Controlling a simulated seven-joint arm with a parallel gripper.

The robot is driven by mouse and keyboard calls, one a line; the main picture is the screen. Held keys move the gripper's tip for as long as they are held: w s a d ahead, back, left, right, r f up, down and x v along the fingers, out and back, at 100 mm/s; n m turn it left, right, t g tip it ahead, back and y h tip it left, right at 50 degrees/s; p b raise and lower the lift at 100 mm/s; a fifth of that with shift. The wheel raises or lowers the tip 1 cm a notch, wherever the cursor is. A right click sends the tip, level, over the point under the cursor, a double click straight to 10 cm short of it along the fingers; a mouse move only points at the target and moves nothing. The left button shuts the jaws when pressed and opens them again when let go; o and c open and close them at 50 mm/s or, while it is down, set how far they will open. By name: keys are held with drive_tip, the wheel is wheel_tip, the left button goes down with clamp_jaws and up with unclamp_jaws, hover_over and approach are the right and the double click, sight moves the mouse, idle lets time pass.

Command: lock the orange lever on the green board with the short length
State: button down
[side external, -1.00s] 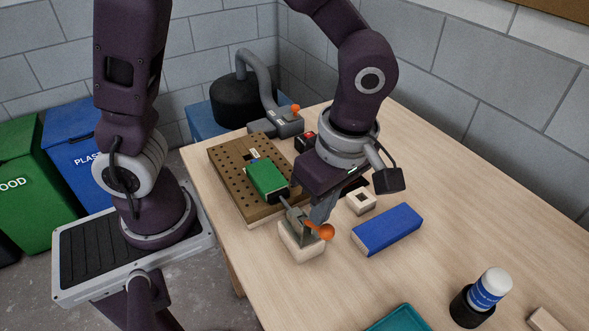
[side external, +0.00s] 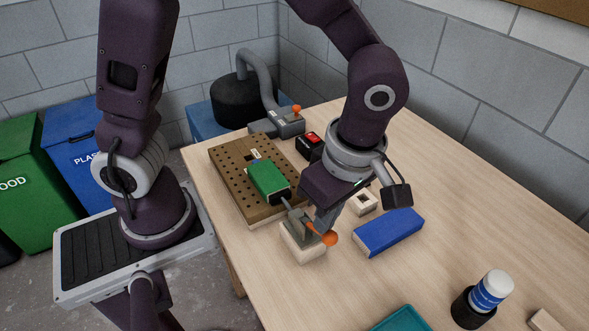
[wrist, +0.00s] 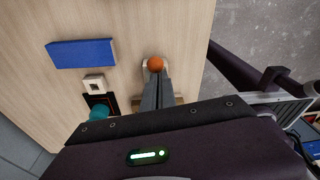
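A short green length (side external: 266,180) with a dark end lies on the brown perforated board (side external: 228,176). Beside its near end, a grey toggle clamp (side external: 298,227) stands on a pale block (side external: 304,250). The clamp's lever ends in an orange knob (side external: 330,238), which also shows in the wrist view (wrist: 155,63). My gripper (side external: 322,222) points down at the lever, just behind the knob. In the wrist view its fingers (wrist: 155,90) look closed together, with the tips right by the knob. Whether they touch the lever is hidden.
A blue block (side external: 388,232) lies to the right, near a small pale block with a hole (side external: 363,202). A teal tray (side external: 400,318) and a white bottle (side external: 490,290) are in front.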

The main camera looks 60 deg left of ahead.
drive_tip(key=shift+s+d+f, duration=0.3)
drive_tip(key=shift+d+f, duration=0.15)
drive_tip(key=shift+d, duration=0.2)
drive_tip(key=a+r, duration=0.4)
drive_tip(key=d+r, duration=0.3)
drive_tip(key=d, duration=0.6)
drive_tip(key=shift+w+d+r, duration=0.2)
drive_tip(key=shift+d+r, duration=0.05)
drive_tip(key=shift+r, duration=0.05)
drive_tip(key=s+a+r+m+t, duration=0.3)
drive_tip(key=s+a+m, duration=0.1)
drive_tip(key=a+m, duration=0.5)
drive_tip(key=s+a+r+m+t+h, duration=0.1)
drive_tip(key=s+a+r+m+t, duration=0.2)
drive_tip(key=a+m, duration=0.6)
drive_tip(key=shift+s+a+m+h, duration=0.2)
drive_tip(key=shift+s+m+h, duration=0.15)
drive_tip(key=shift+m, duration=0.75)
